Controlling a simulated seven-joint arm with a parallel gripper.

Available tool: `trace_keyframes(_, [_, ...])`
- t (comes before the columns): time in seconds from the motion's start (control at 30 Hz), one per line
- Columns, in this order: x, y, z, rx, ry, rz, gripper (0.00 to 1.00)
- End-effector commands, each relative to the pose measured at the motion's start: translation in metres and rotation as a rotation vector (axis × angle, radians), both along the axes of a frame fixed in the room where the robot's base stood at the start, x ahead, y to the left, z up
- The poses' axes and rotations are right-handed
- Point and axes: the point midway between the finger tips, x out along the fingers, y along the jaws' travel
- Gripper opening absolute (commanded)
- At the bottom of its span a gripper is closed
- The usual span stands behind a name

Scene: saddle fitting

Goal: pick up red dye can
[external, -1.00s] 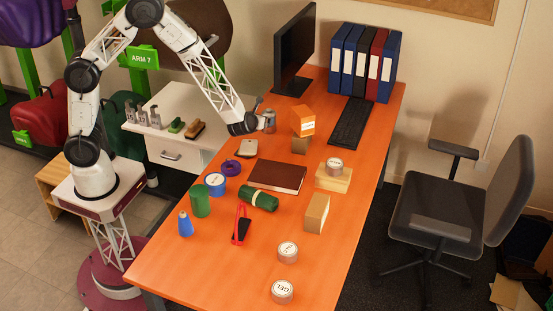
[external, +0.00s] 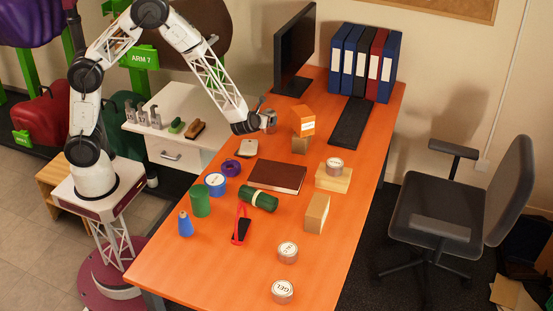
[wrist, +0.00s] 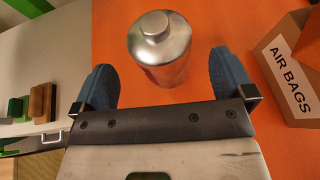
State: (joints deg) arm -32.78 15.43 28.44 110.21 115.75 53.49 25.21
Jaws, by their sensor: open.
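A silver metal can with a screw cap (wrist: 160,45) stands on the orange desk between my fingers in the wrist view. In the external view the silver can (external: 271,121) is at the desk's left edge, partly hidden by my gripper. My gripper (wrist: 162,75) is open, with one blue-grey finger on each side of the can and a visible gap to it; it also shows in the external view (external: 262,121). No can that is clearly red is visible in either view.
A monitor (external: 295,50) stands behind.

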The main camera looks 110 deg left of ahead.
Motion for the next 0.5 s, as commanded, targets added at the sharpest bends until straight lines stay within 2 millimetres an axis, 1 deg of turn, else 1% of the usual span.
trace_keyframes(0.13, [0.000, 0.001, 0.000, 0.000, 0.000, 0.000, 1.00])
trace_keyframes(0.27, [0.000, 0.006, -0.003, 0.000, 0.000, 0.001, 1.00])
trace_keyframes(0.5, [0.002, 0.025, -0.010, 0.000, 0.001, 0.002, 1.00])
